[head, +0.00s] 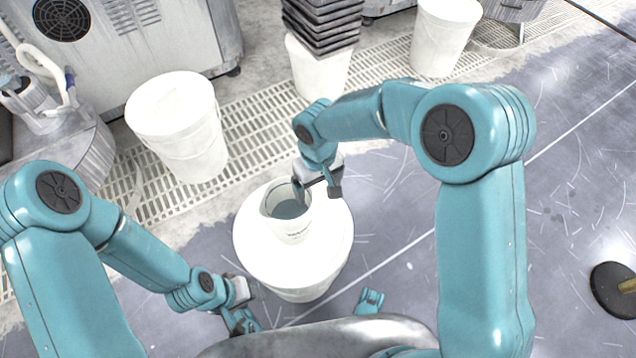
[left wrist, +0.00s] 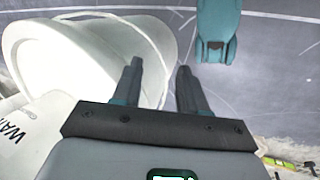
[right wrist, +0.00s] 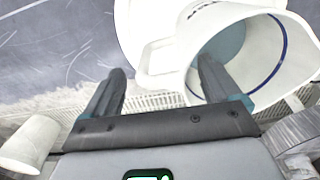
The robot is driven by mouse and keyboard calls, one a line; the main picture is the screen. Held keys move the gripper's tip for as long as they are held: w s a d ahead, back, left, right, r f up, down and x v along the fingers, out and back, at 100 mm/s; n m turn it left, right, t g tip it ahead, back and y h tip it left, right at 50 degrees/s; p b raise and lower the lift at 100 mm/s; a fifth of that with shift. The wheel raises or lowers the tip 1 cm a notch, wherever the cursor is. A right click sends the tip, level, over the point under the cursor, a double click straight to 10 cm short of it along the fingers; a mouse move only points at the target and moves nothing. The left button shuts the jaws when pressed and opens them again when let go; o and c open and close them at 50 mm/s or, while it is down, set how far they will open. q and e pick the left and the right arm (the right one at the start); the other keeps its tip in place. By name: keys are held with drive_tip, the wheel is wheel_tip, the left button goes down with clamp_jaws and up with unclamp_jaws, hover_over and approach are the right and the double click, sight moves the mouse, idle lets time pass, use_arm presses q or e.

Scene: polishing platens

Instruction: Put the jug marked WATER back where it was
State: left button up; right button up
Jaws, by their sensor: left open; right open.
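The white jug (head: 289,229) stands upright on a white lidded bucket (head: 249,252) in the head view, with dark liquid inside. Its small print is unreadable there, but in the left wrist view the jug (left wrist: 18,128) shows the letters "WA". My right gripper (head: 319,192) is open at the jug's far right rim. In the right wrist view one finger overlaps the jug's mouth (right wrist: 262,55) and the other is outside, with the handle (right wrist: 155,65) between them; contact cannot be told. My left gripper (head: 243,322) is open and empty, low beside the bucket.
Another white bucket (head: 178,125) stands on the grating to the left. A bucket (head: 318,72) under stacked dark trays (head: 322,25) and one more bucket (head: 443,38) stand behind. A round black base (head: 612,290) lies at the right. The dark floor right of the jug's bucket is mostly clear.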

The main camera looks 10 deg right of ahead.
wheel_tip(320, 180, up, 12)
drive_tip(key=p, duration=0.4)
idle(0.4)
